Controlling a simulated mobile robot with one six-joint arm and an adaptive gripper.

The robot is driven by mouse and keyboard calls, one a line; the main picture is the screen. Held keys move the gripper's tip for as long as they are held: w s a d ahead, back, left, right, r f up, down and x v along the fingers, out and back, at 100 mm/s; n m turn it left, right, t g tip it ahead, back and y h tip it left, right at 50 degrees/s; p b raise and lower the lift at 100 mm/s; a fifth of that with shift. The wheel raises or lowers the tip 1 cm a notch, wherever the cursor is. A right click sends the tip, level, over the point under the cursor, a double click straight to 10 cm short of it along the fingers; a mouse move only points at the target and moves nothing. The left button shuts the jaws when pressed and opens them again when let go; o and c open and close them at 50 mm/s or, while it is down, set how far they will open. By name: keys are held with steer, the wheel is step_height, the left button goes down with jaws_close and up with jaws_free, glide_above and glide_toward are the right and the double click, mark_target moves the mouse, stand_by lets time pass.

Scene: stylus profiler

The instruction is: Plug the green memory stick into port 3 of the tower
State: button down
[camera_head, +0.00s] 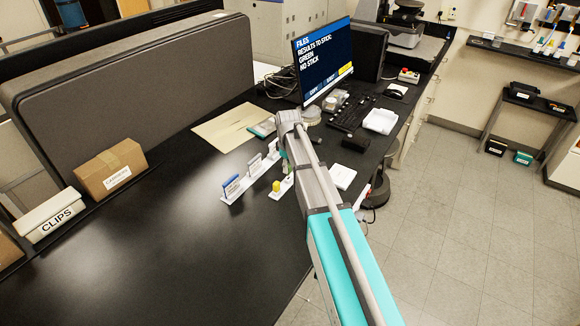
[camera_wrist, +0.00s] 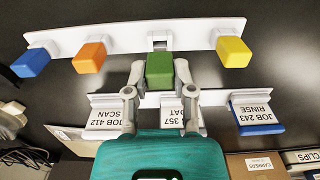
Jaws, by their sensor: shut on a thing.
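The green memory stick (camera_wrist: 159,71) is between the fingertips of my gripper (camera_wrist: 159,77), which is shut on it, in the wrist view. A white rack (camera_wrist: 125,36) lies just beyond it, with a small slotted holder right by the stick. I cannot tell whether the stick is still touching that holder. Blue (camera_wrist: 31,63), orange (camera_wrist: 89,57) and yellow (camera_wrist: 233,51) sticks stand in the rack. In the head view my arm covers most of the gripper, and the yellow stick (camera_head: 276,186) shows beside it.
A monitor (camera_head: 323,60) reads "RESULTS TO STICK: GREEN NO STICK". Labelled cards, including JOB 243 RINSE (camera_wrist: 256,112), stand close to my gripper. A keyboard (camera_head: 352,113), a cardboard box (camera_head: 111,168) and a CLIPS box (camera_head: 52,213) sit on the black bench. The bench's front left is clear.

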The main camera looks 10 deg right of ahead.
steer(key=s+d+r+p, duration=0.3)
steer(key=s+r+p, duration=0.6)
steer(key=s, duration=0.4)
steer(key=shift+s+r+p, duration=0.35)
steer(key=shift+r, duration=0.4)
steer(key=shift+d, duration=0.1)
steer(key=c, duration=1)
jaws_free()
jaws_close()
steer(key=shift+f, duration=0.1)
step_height(320, 180, down, 7)
steer(key=b, duration=0.7)
steer(key=shift+f, duration=0.1)
